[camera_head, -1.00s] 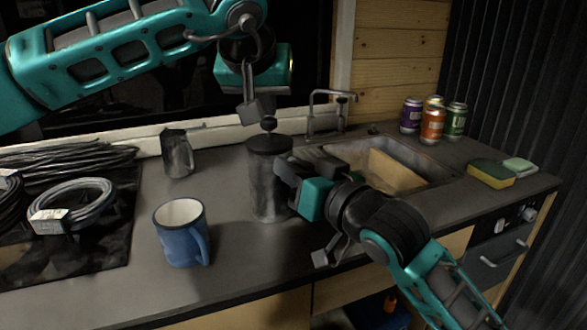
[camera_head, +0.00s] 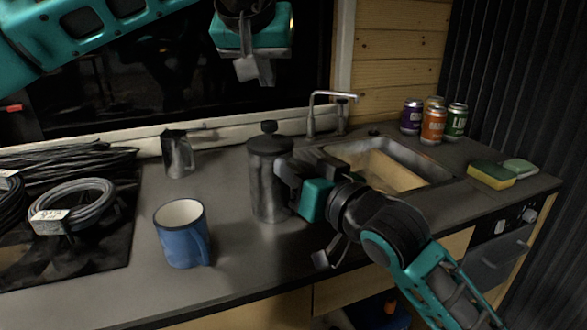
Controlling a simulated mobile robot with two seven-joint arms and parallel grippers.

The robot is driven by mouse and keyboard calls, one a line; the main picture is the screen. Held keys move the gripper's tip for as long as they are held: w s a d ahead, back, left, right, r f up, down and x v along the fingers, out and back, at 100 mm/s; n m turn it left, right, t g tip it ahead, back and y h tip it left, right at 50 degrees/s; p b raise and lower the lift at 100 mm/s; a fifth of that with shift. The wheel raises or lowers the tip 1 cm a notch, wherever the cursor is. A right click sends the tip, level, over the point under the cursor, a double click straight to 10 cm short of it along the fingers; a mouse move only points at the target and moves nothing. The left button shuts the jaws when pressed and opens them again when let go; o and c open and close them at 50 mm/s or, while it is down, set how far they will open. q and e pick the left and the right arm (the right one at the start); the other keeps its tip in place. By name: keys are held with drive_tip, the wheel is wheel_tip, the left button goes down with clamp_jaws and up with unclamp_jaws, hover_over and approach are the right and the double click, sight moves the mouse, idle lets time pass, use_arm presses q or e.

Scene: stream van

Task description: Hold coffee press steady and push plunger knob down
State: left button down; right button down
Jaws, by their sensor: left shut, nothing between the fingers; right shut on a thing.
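The coffee press (camera_head: 266,185) stands upright on the grey counter, a dark metal cylinder with a black lid. Its plunger knob (camera_head: 269,127) sits just above the lid, with little or no rod showing. My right gripper (camera_head: 283,178) is shut on the press body from the right side; its fingertips are partly hidden against the press. My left gripper (camera_head: 254,78) is shut and empty, pointing down in the air above the knob, with a clear gap between them.
A blue mug (camera_head: 182,238) stands left of the press, and a metal jug (camera_head: 178,155) stands behind it. Coiled cables (camera_head: 75,205) lie at the left. A sink (camera_head: 425,170) with a tap (camera_head: 312,115), several cans (camera_head: 433,124) and sponges (camera_head: 491,176) are at the right.

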drive_tip(key=c, duration=1)
unclamp_jaws()
drive_tip(key=shift+s+d, duration=0.1)
